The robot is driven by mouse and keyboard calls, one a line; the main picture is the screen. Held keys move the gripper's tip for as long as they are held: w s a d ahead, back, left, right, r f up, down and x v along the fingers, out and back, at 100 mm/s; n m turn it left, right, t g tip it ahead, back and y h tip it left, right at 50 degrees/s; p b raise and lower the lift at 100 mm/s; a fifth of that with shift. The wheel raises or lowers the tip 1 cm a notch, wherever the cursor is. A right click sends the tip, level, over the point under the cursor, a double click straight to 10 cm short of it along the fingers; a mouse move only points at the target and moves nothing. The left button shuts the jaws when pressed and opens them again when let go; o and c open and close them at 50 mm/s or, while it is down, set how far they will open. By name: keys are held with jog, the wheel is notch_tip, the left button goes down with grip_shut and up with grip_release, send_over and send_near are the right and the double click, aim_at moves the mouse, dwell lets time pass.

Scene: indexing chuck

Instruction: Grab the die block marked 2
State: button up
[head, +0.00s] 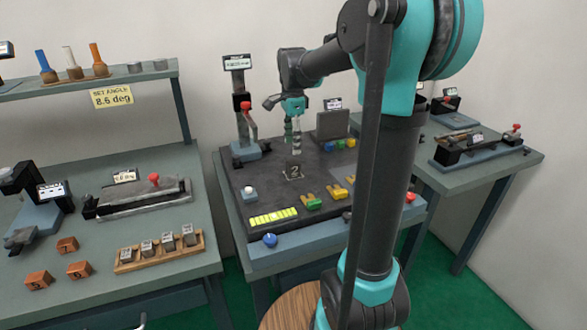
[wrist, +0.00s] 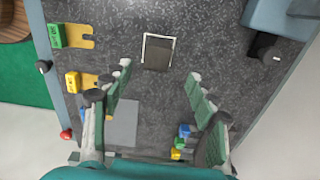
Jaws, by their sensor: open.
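A dark block with a pale mark that looks like a 2 (head: 293,171) sits on the dark bench top, below my gripper. In the wrist view a dark block (wrist: 159,53) stands in a white-outlined square, just beyond the fingertips and roughly centred between them; no number is readable there. My gripper (head: 293,143) hangs above the bench with its fingers pointing down. In the wrist view my gripper (wrist: 160,76) is open and empty, with clear space between the fingers and the block.
A wooden rack (head: 160,261) with several metal blocks and orange numbered blocks (head: 67,244) are on the left bench. A lever fixture (head: 246,135), green clip (head: 313,204), blue knob (head: 270,240) and grey box (head: 333,124) surround the middle of the bench.

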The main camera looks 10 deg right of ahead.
aim_at(293, 162)
notch_tip(293, 162, down, 9)
jog(key=shift+s, duration=0.15)
dwell(0.4)
jog(key=shift+c, duration=0.5)
grip_shut()
